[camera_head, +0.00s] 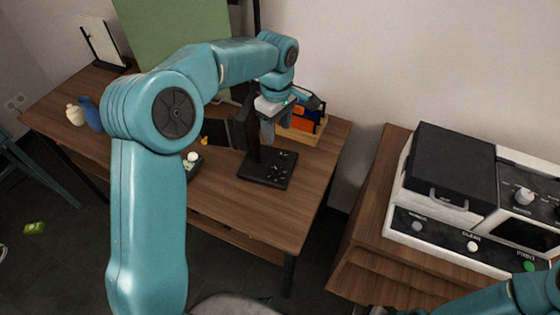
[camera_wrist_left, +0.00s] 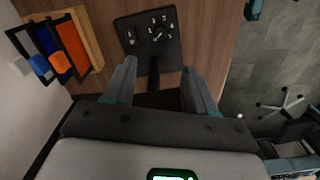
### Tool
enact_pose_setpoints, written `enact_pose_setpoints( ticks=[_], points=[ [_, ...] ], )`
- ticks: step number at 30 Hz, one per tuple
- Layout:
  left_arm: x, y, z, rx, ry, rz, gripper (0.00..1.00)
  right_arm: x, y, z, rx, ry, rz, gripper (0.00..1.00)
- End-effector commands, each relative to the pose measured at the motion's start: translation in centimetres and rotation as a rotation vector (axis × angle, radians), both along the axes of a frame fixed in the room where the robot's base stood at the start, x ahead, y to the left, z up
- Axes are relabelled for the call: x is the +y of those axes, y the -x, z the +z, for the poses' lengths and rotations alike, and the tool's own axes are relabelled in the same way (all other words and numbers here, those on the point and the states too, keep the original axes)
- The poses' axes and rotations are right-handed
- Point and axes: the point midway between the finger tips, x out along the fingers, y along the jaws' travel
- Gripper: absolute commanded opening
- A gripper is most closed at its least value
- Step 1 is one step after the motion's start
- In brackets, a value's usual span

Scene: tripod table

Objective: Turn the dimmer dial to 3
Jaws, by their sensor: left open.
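The dimmer dial is a small dark knob (camera_wrist_left: 158,34) on a black base plate (camera_head: 258,178), ringed by white numerals. The plate also shows in the left wrist view (camera_wrist_left: 133,48). The numerals are small, and I cannot tell which one the knob points at. A black post (camera_head: 253,130) rises from the plate. My left gripper (camera_head: 273,130) is above the table near the post, pointing down. In the left wrist view its two grey fingers (camera_wrist_left: 159,68) are spread, apart from the dial. The post shows between them in that picture. My right arm enters at the lower right; its fingers are not clearly visible.
A wooden holder (camera_head: 315,130) with orange and blue items stands beside the plate. A white-and-black appliance (camera_head: 440,190) stands on the right cabinet.

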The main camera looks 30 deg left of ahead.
Motion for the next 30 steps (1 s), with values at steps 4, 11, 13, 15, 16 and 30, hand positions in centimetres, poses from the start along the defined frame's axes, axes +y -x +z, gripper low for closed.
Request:
enact_pose_setpoints(
  ticks=[4, 11, 13, 15, 16, 30],
  points=[
    [0.0, 0.4, -1.6, 0.004, 0.000, 0.001, 0.56, 0.0, 0.0, 0.0, 0.001, 0.000, 0.000, 0.00],
    [0.1, 0.8, -6.8, 0.008, 0.000, 0.000, 0.56, 0.0, 0.0, 0.1, 0.000, 0.000, 0.000, 0.00],
    [0.1, 0.8, -8.5, 0.006, 0.002, 0.001, 0.56, 0.0, 0.0, 0.2, 0.000, 0.000, 0.000, 0.00],
    [0.0, 0.8, -10.2, 0.007, 0.000, 0.001, 0.56, 0.0, 0.0, 0.4, 0.001, 0.000, 0.000, 0.00],
    [0.1, 0.7, -10.8, 0.006, 0.001, 0.000, 0.56, 0.0, 0.0, 0.4, 0.001, 0.000, 0.000, 0.00],
    [0.0, 0.3, -16.2, 0.001, 0.001, 0.001, 0.56, 0.0, 0.0, 0.8, 0.001, 0.000, 0.000, 0.00]
  ],
)
